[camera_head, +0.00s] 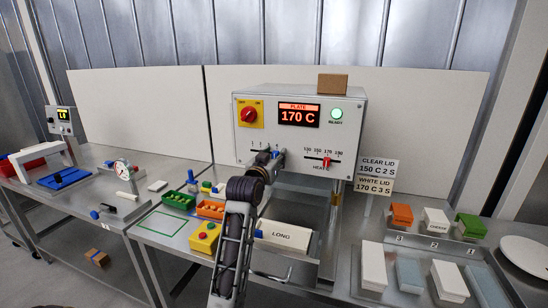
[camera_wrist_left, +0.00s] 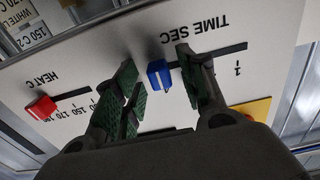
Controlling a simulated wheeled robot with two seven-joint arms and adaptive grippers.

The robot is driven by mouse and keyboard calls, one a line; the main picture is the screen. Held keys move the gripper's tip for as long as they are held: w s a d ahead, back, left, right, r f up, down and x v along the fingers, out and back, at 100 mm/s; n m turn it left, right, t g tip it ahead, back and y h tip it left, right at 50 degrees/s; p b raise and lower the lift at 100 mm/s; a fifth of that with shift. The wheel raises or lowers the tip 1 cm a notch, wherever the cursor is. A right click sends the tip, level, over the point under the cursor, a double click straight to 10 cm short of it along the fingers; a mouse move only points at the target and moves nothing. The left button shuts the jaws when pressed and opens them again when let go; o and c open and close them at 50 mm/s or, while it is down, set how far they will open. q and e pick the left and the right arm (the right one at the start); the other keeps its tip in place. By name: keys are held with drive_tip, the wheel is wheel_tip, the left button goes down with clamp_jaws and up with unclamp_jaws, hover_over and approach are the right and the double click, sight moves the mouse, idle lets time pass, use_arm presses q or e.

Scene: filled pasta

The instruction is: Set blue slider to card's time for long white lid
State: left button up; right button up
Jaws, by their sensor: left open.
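The blue slider (camera_wrist_left: 160,77) sits on the TIME SEC track of the machine's front panel. My left gripper (camera_wrist_left: 156,62) is open around it, one finger on each side, with visible gaps; contact is not apparent. The fingers hide most of the time scale, so I cannot read the slider's setting. In the head view my left gripper (camera_head: 268,158) is at the panel. The card (camera_head: 376,186) reads "WHITE LID 170 C 3 S" below "CLEAR LID 150 C 2 S". White lid slabs (camera_head: 374,266) lie at the right. My right gripper is out of view.
The red heat slider (camera_head: 326,162) stands near 170; it also shows in the wrist view (camera_wrist_left: 40,107). The display (camera_head: 299,115) reads 170 C beside a lit green READY lamp (camera_head: 337,114). A red knob (camera_head: 249,115) is left of it. A block marked LONG (camera_head: 283,235) lies below.

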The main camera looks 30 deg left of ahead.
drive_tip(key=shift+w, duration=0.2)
use_arm(q)
clamp_jaws()
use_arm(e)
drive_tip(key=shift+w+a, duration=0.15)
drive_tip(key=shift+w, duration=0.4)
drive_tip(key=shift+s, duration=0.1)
